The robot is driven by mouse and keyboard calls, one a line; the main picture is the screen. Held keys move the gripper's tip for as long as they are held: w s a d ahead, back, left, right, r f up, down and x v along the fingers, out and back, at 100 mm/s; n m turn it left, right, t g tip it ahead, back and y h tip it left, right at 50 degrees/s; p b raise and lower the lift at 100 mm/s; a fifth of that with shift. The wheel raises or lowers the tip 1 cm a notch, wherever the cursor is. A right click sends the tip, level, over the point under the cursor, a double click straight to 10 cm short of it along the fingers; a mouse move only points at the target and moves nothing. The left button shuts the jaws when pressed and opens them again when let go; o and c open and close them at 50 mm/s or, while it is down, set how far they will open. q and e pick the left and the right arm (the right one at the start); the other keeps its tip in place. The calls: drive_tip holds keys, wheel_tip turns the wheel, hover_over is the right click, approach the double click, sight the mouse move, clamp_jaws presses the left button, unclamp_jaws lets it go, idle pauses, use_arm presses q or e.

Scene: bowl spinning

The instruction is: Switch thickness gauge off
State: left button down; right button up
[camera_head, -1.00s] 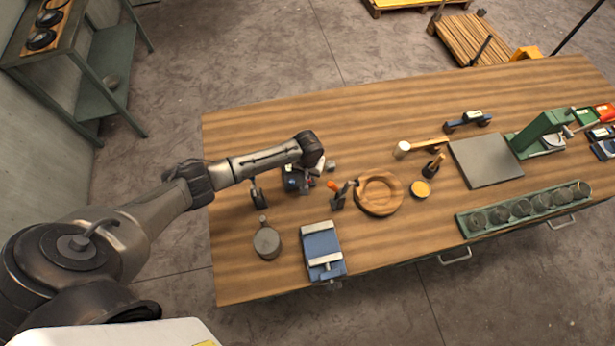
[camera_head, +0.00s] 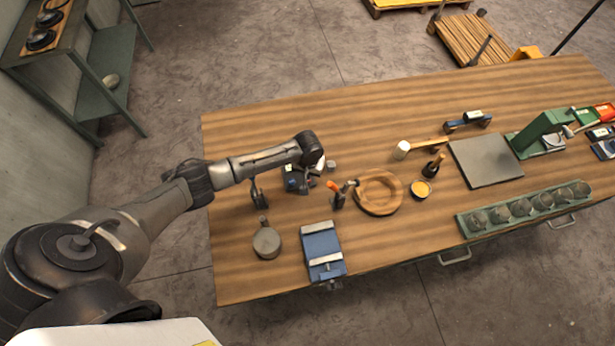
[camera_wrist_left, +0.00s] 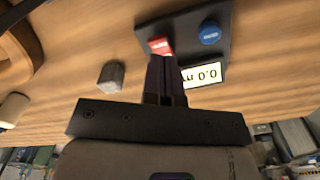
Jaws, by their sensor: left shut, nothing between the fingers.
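The thickness gauge shows in the wrist view as a dark base (camera_wrist_left: 185,27) with a red button (camera_wrist_left: 160,45), a blue button (camera_wrist_left: 209,33) and a lit display (camera_wrist_left: 203,76). The display reads 0.0, upside down. In the head view the gauge (camera_head: 292,184) is partly hidden behind my left arm's end. My left gripper (camera_wrist_left: 162,58) is shut and empty, its fingertips at the red button and covering part of it. I cannot tell whether they touch or press it. The fingertips are hard to make out in the head view. My right gripper is not in view.
A small grey block (camera_wrist_left: 111,77) lies beside the gauge. Close by are a tool holder (camera_head: 340,197), a wooden ring (camera_head: 365,207), a round grey pan-like object (camera_head: 266,242) and a blue vise (camera_head: 323,250). The far left of the wooden table (camera_head: 240,135) is clear.

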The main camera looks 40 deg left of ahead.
use_arm(q)
drive_tip(key=shift+f, duration=0.5)
drive_tip(key=shift+f+b, duration=0.55)
idle(0.4)
drive_tip(key=shift+f, duration=0.5)
drive_tip(key=shift+r, duration=0.15)
wheel_tip(320, 180, up, 4)
drive_tip(key=p, duration=0.4)
wheel_tip(320, 180, up, 3)
drive_tip(key=p, duration=0.3)
drive_tip(key=shift+p, duration=0.35)
idle(0.6)
